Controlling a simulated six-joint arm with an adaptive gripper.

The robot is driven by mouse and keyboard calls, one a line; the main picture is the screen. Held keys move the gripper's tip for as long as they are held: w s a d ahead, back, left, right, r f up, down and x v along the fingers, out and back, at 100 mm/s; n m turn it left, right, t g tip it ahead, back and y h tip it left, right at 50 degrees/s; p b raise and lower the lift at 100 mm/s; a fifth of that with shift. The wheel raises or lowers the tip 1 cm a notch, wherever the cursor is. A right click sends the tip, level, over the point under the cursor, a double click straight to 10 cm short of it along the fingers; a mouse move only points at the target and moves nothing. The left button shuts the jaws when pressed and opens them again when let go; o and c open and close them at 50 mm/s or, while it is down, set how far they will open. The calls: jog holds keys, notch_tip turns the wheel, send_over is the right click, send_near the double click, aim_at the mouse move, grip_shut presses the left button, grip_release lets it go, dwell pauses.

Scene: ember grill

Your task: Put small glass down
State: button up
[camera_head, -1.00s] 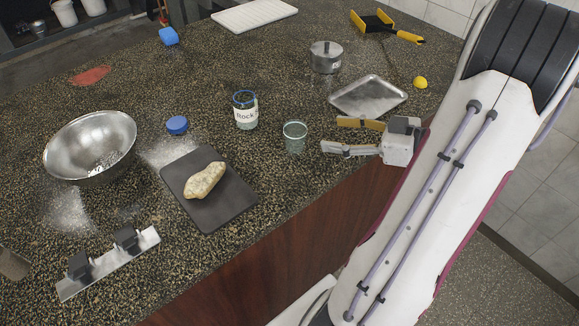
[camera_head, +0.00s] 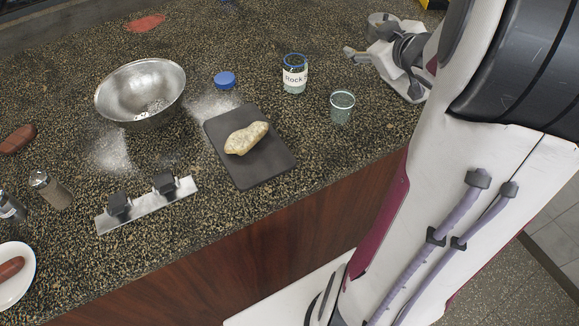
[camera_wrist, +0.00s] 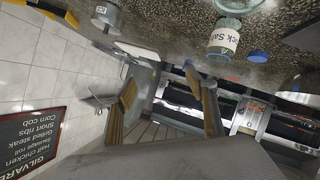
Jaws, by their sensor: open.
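The small glass (camera_head: 342,107) is clear and greenish. It stands upright on the speckled counter, right of the cutting board and near the front edge. My gripper (camera_head: 358,54) is behind it and slightly right, apart from it, with its far side partly hidden by my wrist. In the wrist view my gripper (camera_wrist: 161,78) has its two fingers spread, with nothing between them. Part of a clear glass shows at that view's top edge, beside the rock salt jar (camera_wrist: 224,37).
The rock salt jar (camera_head: 295,75) stands left of the glass. A dark board (camera_head: 265,172) holds a pale lump (camera_head: 246,138). A metal bowl (camera_head: 140,88), blue lid (camera_head: 224,80) and knob strip (camera_head: 150,205) lie left. A pot (camera_head: 382,22) is behind my gripper.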

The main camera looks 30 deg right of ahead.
jog(key=s+a+r+m+g+h, duration=0.25)
jog(key=s+a+r, duration=0.2)
jog(key=a, duration=0.45)
jog(key=s+a+f+g+y, duration=0.2)
jog(key=s+a+f+y, duration=0.1)
jog(key=s+a, duration=0.5)
jog(key=s+a+f+g+y, duration=0.2)
jog(key=s+a, duration=0.6)
jog(key=a, duration=0.6)
jog(key=shift+s+a+f+y, duration=0.25)
jog(key=shift+a+f+y, duration=0.15)
jog(key=shift+y, duration=0.25)
